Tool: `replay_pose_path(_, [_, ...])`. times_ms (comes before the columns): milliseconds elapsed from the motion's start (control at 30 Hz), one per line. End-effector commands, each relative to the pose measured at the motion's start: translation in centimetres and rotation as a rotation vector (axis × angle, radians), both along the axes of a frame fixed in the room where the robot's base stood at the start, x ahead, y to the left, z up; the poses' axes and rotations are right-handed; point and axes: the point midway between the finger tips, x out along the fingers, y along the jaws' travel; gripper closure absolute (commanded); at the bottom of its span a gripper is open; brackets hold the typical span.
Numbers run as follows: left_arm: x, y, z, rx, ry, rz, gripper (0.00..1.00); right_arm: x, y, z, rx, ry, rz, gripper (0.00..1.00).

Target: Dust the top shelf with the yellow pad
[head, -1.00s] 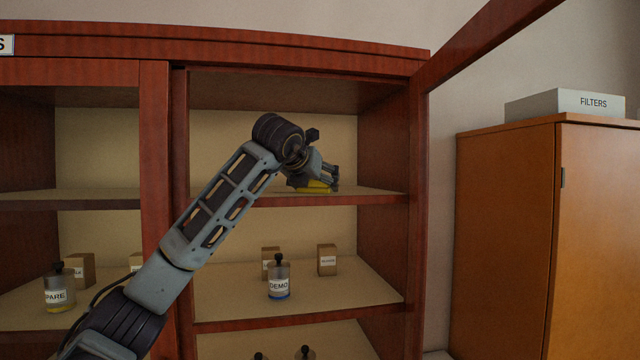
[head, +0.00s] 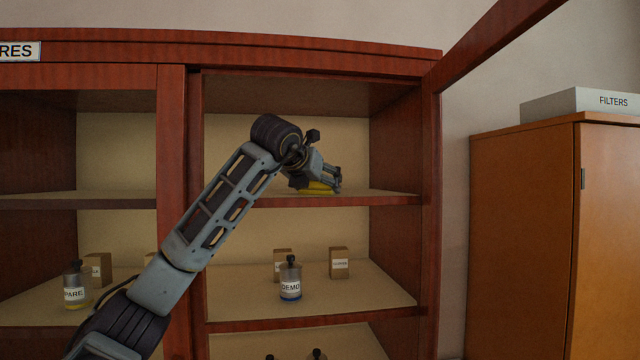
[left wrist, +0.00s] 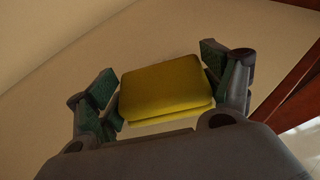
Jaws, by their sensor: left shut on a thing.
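The yellow pad (head: 318,187) is in the jaws of my left gripper (head: 331,180), low over the top shelf (head: 377,196) of the open cabinet bay. In the left wrist view the pad (left wrist: 165,88) sits between the two green-lined fingers of the gripper (left wrist: 168,92), which is shut on it. The pad appears to rest on or just above the shelf board; the exact contact is hidden. The rest of the top shelf looks bare. My right gripper is not in view.
Below, the middle shelf holds a DEMO bottle (head: 290,280) and small boxes (head: 339,262). A SPARE-type bottle (head: 76,285) stands in the left bay. The centre post (head: 171,200) and the open door frame (head: 500,40) bound the bay. A FILTERS box (head: 580,101) tops the orange cabinet (head: 520,230).

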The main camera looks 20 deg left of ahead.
Motion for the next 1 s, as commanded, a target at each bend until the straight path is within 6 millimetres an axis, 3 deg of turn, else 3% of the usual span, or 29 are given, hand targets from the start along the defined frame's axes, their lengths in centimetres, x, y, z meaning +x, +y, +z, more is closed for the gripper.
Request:
replay_pose_path(600, [-1.6,3.0,-0.1,0.002,0.006,0.006,0.46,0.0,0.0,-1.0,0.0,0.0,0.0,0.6])
replay_pose_path(1000, [-2.0,3.4,0.0,0.001,0.004,0.003,0.46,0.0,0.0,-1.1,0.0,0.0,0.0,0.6])
